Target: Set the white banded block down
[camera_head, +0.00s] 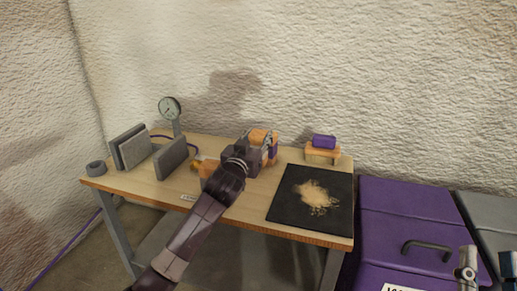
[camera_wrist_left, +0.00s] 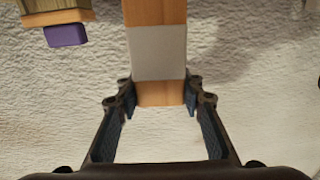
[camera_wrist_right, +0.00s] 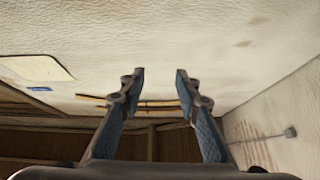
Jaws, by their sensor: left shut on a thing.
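The white banded block (camera_wrist_left: 157,52) is a light wooden bar with a broad white band. In the left wrist view the fingertips of my left gripper (camera_wrist_left: 159,98) are shut on its near end. In the head view my left gripper (camera_head: 264,142) holds it over the back middle of the workbench (camera_head: 225,212); the wooden end of the block (camera_head: 259,134) shows there, and the band is mostly hidden. I cannot tell whether the block touches anything below. My right gripper (camera_wrist_right: 158,85) is open and empty; it also shows at the lower right of the head view (camera_head: 488,262).
A black mat (camera_head: 285,212) with a sawdust pile (camera_head: 316,194) lies at right. Behind it a purple block (camera_head: 324,141) sits on a wooden stand (camera_head: 322,154). Grey slabs (camera_head: 170,157), a gauge (camera_head: 170,108) and a tape roll (camera_head: 96,168) stand at left. A purple chest (camera_head: 400,215) stands right of the bench.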

